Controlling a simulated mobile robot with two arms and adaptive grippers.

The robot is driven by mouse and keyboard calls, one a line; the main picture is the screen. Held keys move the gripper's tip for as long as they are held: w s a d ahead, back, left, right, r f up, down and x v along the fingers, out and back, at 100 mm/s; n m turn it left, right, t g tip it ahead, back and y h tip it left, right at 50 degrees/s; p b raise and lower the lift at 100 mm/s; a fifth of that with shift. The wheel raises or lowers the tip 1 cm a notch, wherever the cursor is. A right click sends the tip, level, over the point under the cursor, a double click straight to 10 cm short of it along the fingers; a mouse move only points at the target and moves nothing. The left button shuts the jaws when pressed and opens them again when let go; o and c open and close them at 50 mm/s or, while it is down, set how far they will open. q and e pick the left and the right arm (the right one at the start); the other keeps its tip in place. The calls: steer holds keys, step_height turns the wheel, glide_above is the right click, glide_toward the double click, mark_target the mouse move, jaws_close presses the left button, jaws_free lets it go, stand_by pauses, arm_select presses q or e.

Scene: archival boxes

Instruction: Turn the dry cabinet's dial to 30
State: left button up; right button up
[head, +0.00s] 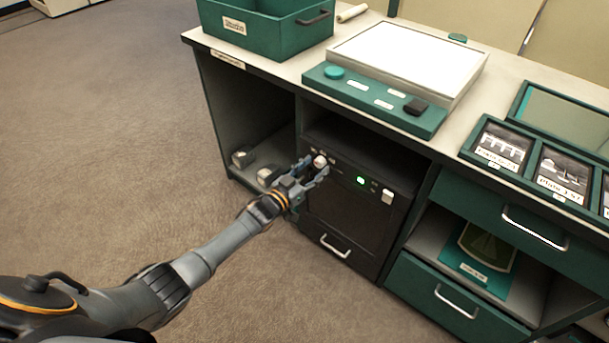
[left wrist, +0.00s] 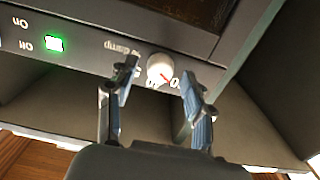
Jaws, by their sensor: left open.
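The dry cabinet (head: 340,215) is a dark box in the bench's lower bay, with a control strip along its top front. Its white round dial (head: 320,161) is at the left end of that strip. In the left wrist view the picture is upside down, and the dial (left wrist: 160,67) shows a red pointer mark. Numbers beside it are partly hidden by a finger. My left gripper (head: 311,173) is open at the dial, with one finger on each side of it in the wrist view; I cannot tell whether they touch it. My right gripper is not in view.
A lit green light (head: 361,181) and a white switch (head: 387,197) are to the dial's right. A metal handle (head: 335,247) is low on the cabinet. Small objects (head: 267,176) lie in the open bay to the left. A light box (head: 408,60) stands on the bench above.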

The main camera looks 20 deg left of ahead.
arm_select(q)
steer(key=v, duration=1.1)
steer(key=shift+s, duration=0.35)
